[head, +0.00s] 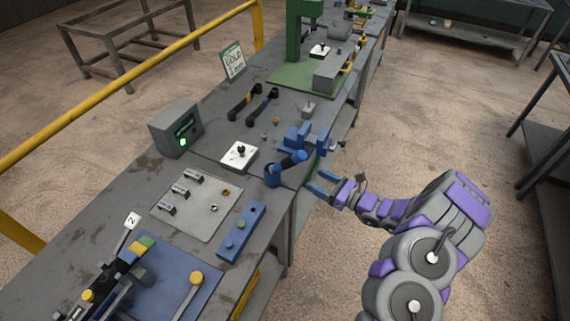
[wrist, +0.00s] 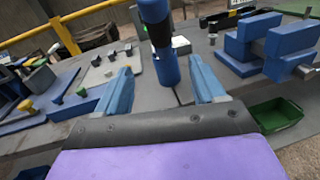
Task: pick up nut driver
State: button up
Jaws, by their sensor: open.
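The nut driver (head: 294,159) has a blue and black handle. In the head view it leans up to the right out of a blue round holder (head: 272,178) at the bench's front edge. In the wrist view the nut driver (wrist: 154,14) stands nearly upright at top centre, above the blue holder (wrist: 168,70). Its lower end is hidden. My gripper (head: 317,184) is open and empty, just right of the holder, off the bench edge. In the wrist view its two blue fingers (wrist: 160,78) appear either side of the holder, with no contact seen.
A blue vise (head: 300,138) sits on the bench just behind the nut driver. A blue strip with buttons (head: 241,232) and a grey plate (head: 190,218) with small parts lie left. A green bin (wrist: 277,115) is below right in the wrist view.

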aim_at(286, 164)
jog(key=x, duration=0.4)
jog(key=b+x, duration=0.1)
jog(key=x, duration=0.7)
jog(key=shift+w+a+f+b, duration=0.2)
jog(key=shift+w+f+b, duration=0.05)
jog(key=shift+b, duration=0.15)
jog(key=shift+w+a, duration=0.25)
jog(key=shift+a, duration=0.4)
jog(key=shift+c, duration=0.5)
jog(key=shift+d+r, duration=0.1)
grip_shut()
